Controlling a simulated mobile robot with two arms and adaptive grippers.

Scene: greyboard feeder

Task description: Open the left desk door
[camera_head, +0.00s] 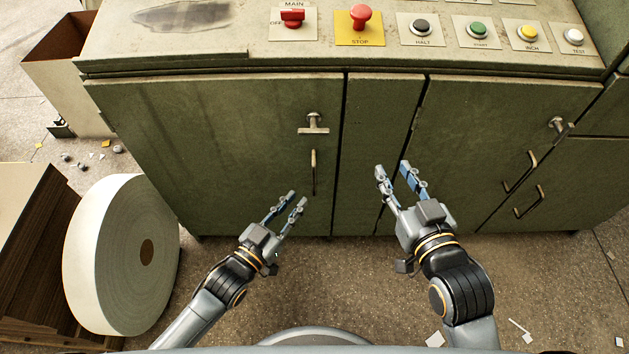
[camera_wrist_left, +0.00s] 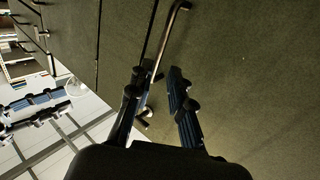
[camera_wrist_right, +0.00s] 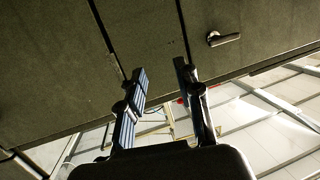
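The left desk door (camera_head: 220,140) is a dark green panel, closed flush in the desk front. Near its right edge are a metal T-shaped latch (camera_head: 313,124) and, below it, a vertical bar handle (camera_head: 313,172). My left gripper (camera_head: 297,196) is open, just below and left of the bar handle. In the left wrist view the bar handle (camera_wrist_left: 166,45) runs down to the open fingers (camera_wrist_left: 155,73); its lower end shows between them, and I cannot tell whether they touch. My right gripper (camera_head: 393,168) is open and empty before the middle panel.
The right door (camera_head: 500,140) has its own latch (camera_head: 560,127) and handle (camera_head: 520,172). Above is a control panel with a red stop button (camera_head: 360,16). A large white roll (camera_head: 110,255) and stacked board (camera_head: 30,250) stand at left. Floor before the doors is mostly clear.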

